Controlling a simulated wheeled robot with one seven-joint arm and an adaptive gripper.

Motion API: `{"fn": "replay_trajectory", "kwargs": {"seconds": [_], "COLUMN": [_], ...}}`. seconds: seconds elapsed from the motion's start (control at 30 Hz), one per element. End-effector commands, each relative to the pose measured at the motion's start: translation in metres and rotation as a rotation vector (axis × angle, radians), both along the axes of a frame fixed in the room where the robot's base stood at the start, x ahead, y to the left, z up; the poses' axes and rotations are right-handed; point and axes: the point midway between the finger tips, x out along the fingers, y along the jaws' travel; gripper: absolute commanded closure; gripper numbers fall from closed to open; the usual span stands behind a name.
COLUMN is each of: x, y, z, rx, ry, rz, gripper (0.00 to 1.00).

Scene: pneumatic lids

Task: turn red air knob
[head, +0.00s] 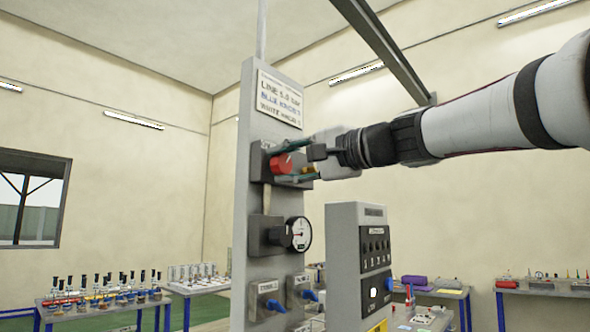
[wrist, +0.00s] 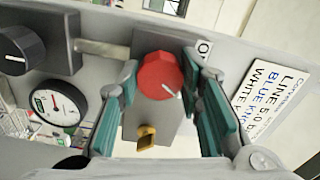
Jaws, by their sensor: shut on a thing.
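The red air knob (head: 281,164) sits on a dark block high on the grey panel column in the head view. In the wrist view the red knob (wrist: 160,75) is round, with a white pointer mark toward its lower right. My gripper (head: 285,163) reaches in from the right, with one green-padded finger above the knob and one below. In the wrist view the fingers of my gripper (wrist: 161,72) flank the knob left and right, shut on it. Exact pad contact is hard to see.
A yellow part (wrist: 147,136) sits beside the knob on the same block. A gauge (head: 299,234) and blue-handled valves (head: 273,304) are lower on the column. A grey control box (head: 345,260) stands to its right. A lettered sign (head: 279,99) is above the knob.

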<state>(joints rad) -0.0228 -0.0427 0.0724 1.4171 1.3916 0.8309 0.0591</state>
Motion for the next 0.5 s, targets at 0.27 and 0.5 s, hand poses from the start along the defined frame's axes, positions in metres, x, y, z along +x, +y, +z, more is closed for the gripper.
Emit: {"fn": "replay_trajectory", "kwargs": {"seconds": [0.27,0.5], "x": [0.0004,0.0007], "y": [-0.0007,-0.0006], "z": [-0.0004,-0.0010], "rx": [0.093,0.130], "ry": [0.122,0.169], "rz": [-0.001,-0.001], "gripper": [0.95,0.95]}}
